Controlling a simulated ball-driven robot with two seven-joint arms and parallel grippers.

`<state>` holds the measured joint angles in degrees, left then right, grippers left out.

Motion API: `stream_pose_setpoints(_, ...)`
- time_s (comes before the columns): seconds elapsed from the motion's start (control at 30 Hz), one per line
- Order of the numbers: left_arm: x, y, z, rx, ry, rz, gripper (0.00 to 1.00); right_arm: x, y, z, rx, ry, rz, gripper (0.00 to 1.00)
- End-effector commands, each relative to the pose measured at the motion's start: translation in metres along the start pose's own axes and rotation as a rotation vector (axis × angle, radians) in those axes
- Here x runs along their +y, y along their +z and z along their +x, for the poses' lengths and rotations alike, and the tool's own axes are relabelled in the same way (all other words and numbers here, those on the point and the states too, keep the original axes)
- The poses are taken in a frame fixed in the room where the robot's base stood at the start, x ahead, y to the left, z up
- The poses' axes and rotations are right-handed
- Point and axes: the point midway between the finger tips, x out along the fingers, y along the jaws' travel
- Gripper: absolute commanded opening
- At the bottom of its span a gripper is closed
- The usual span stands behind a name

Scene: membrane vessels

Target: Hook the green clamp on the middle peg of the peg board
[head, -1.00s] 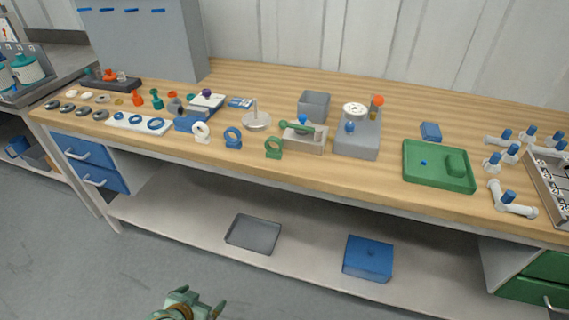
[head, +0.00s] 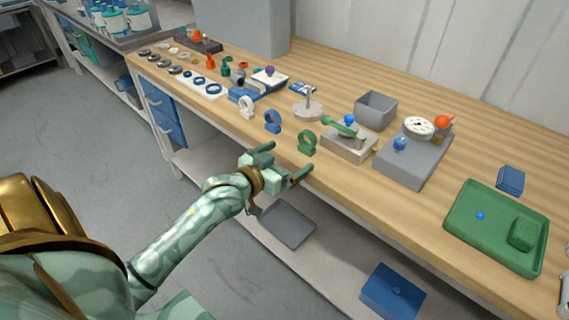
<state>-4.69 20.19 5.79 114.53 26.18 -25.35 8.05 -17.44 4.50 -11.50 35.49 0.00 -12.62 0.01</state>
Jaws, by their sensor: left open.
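The green clamp (head: 307,142) is a ring-shaped piece standing upright near the front edge of the bench, right of a similar blue clamp (head: 273,121) and a white one (head: 246,107). My left gripper (head: 286,161) is open and empty. In the picture its fingers appear just below and left of the green clamp, at the bench's front edge, apart from it. The peg board seems to be the grey upright panel (head: 243,30) at the back; its pegs are out of view now. My right gripper is not in view.
Right of the green clamp stands a small block with a green lever (head: 349,146). Beyond are a grey bin (head: 376,108), a grey device (head: 412,160) and a green tray (head: 463,249). Below, the shelf holds a grey tray (head: 287,224) and blue box (head: 392,291).

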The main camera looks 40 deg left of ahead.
Motion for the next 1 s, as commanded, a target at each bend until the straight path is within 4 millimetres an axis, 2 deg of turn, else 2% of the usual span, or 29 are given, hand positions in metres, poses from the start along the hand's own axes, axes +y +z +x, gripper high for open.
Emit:
stream_pose_setpoints(0.03,0.0,0.006,0.009,-0.001,0.0,-0.001,1.0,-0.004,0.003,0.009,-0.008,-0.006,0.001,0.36)
stream_pose_setpoints(0.23,0.0,0.007,0.038,-0.002,0.0,0.0,1.0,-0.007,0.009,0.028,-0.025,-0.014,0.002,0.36)
stream_pose_setpoints(0.5,0.0,0.001,0.067,-0.002,0.0,0.0,1.0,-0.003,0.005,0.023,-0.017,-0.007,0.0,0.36)
stream_pose_setpoints(0.7,0.0,0.001,0.075,-0.002,-0.001,0.0,1.0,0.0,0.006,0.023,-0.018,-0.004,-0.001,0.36)
stream_pose_setpoints(0.97,0.0,0.001,0.076,-0.002,0.0,0.0,1.0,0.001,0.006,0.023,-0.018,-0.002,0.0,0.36)
stream_pose_setpoints(1.0,0.0,0.001,0.076,-0.002,0.0,0.0,0.94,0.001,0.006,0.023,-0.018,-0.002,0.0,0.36)
